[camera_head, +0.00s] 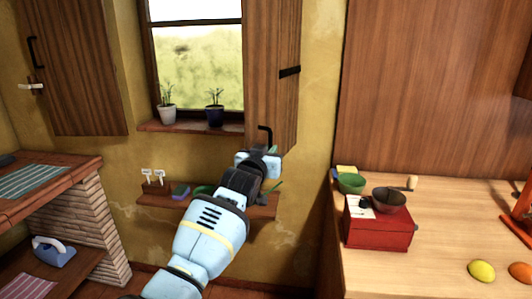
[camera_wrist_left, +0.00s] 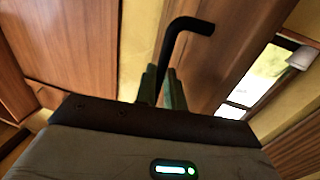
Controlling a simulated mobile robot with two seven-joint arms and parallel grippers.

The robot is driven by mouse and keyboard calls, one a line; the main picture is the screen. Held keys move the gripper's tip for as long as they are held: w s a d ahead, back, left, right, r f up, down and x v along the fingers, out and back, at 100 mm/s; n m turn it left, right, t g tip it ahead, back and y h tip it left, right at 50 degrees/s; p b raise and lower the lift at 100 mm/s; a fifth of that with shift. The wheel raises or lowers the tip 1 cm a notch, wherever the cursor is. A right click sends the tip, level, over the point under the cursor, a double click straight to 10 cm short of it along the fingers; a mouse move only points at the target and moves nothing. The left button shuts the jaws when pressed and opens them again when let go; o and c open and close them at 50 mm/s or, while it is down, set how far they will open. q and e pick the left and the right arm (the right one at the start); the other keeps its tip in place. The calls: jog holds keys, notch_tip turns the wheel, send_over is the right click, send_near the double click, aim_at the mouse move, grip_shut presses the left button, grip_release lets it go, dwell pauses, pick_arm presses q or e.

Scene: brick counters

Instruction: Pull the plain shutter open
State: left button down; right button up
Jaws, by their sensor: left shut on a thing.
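The wooden shutter (camera_head: 272,65) on the right side of the window stands swung out from the frame. Its black bent handle (camera_head: 265,131) is near its lower edge. My left gripper (camera_head: 268,150) is at this handle, just below the bend. In the left wrist view the gripper's two fingers (camera_wrist_left: 161,84) are shut on the straight part of the handle (camera_wrist_left: 177,35), with the bend sticking out beyond them. The other shutter (camera_head: 75,70), left of the window, has a black handle and a pale latch-like piece. My right gripper is in neither view.
The window sill (camera_head: 190,126) holds two potted plants. A small shelf (camera_head: 160,199) below has small items. A brick counter (camera_head: 85,178) stands at left.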

pick_arm(q)
jog(key=shift+d+r, duration=0.1)
jog(key=shift+r, duration=0.4)
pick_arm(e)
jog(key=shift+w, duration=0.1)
pick_arm(q)
jog(key=c, duration=1.8)
grip_release()
jog(key=o, duration=0.3)
jog(key=shift+w+d+f, duration=0.1)
jog(key=shift+w+f, duration=0.05)
jog(key=shift+f, duration=0.2)
jog(key=shift+s+f, duration=0.1)
jog(key=shift+s, duration=0.1)
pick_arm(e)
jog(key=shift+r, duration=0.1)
